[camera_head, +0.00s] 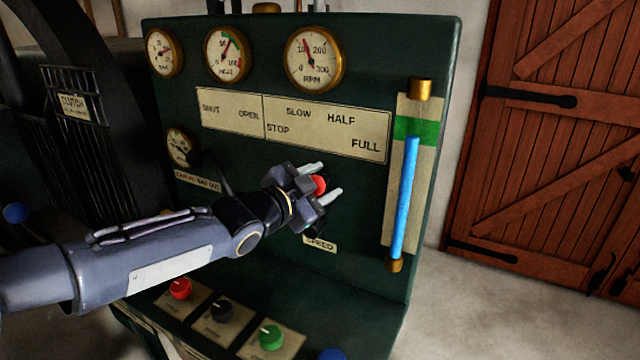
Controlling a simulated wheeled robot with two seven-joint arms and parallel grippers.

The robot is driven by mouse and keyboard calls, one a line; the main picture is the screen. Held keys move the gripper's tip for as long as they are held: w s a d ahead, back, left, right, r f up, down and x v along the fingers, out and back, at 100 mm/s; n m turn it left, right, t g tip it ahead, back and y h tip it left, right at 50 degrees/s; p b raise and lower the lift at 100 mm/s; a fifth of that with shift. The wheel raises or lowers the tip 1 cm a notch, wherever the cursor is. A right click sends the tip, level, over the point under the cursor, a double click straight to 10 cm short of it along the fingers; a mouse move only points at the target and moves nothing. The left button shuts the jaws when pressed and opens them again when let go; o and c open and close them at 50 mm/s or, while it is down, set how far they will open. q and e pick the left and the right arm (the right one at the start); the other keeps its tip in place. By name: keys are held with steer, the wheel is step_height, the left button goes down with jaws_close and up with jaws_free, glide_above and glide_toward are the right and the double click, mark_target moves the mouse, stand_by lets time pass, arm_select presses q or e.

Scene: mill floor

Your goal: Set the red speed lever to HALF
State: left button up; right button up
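The red knob of the speed lever (320,184) shows between the two fingers of my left gripper (324,180), in front of the dark green panel. The fingers lie on either side of it, close to its surface; I cannot tell whether they press on it. The lever's shaft is hidden behind the gripper. A cream label plate (325,140) above reads STOP, SLOW, HALF and FULL. HALF stands up and slightly right of the knob. A small SPEED label (320,243) sits below the gripper. My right gripper is not in view.
A tall gauge with a blue column (405,195) and brass ends stands right of the lever. Dials line the panel's top, including the RPM dial (314,58). A black lever (222,178) is near my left wrist. Red (180,289), black (221,308) and green (270,337) knobs sit below.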

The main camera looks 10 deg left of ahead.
arm_select(q)
steer(key=shift+o, duration=1.1)
steer(key=shift+s+a+r, duration=0.1)
steer(key=shift+s+a, duration=0.05)
steer(key=shift+a, duration=0.05)
steer(key=p+v, duration=0.2)
steer(key=v, duration=0.5)
steer(key=shift+s, duration=0.25)
